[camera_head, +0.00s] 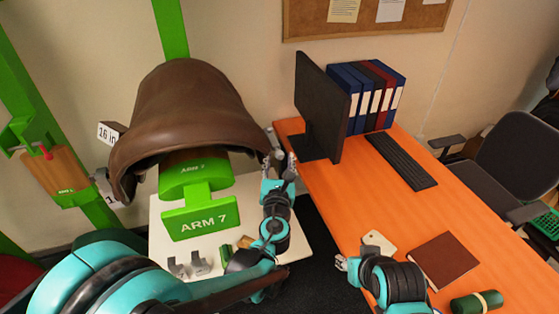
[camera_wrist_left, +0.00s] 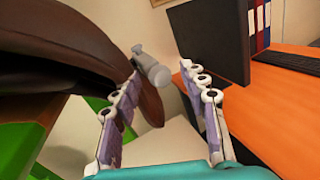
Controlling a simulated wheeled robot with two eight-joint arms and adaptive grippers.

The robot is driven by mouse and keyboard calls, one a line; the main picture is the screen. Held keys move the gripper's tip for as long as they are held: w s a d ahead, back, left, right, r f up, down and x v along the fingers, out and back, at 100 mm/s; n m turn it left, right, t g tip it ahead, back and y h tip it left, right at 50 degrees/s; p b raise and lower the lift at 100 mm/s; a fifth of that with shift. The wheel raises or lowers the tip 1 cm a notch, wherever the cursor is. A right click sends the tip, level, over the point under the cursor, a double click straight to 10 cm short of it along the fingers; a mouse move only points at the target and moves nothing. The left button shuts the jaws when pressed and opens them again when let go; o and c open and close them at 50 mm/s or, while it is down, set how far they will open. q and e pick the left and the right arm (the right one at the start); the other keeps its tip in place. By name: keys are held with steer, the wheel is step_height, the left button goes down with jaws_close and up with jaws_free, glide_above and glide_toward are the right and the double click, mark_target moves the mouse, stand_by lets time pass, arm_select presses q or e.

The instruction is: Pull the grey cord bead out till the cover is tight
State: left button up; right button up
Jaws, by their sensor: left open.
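A brown saddle cover (camera_head: 190,105) sits over a green stand marked ARM 7 (camera_head: 205,220). The cover also fills the left of the left wrist view (camera_wrist_left: 60,50). The grey cord bead (camera_head: 270,134) sticks out at the cover's right edge. In the left wrist view the bead (camera_wrist_left: 150,72) is a short grey cylinder against the cover's rim; no length of cord can be made out. My left gripper (camera_head: 279,160) is open just below the bead, which appears ahead between the fingertips (camera_wrist_left: 162,74). My right gripper (camera_head: 342,262) is small beside the orange desk's near edge; its jaws are unclear.
The orange desk (camera_head: 400,205) on the right holds a monitor (camera_head: 320,110), a keyboard (camera_head: 400,160), several binders (camera_head: 365,95), a brown book (camera_head: 443,261) and a green roll (camera_head: 476,302). A white table (camera_head: 160,245) stands under the saddle. An office chair (camera_head: 515,160) is at right.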

arm_select(q)
jaws_close()
steer(key=s+d, duration=0.3)
steer(key=s, duration=0.5)
steer(key=shift+s, duration=0.35)
jaws_free()
steer(key=s, duration=1.2)
steer(key=shift+a, duration=0.35)
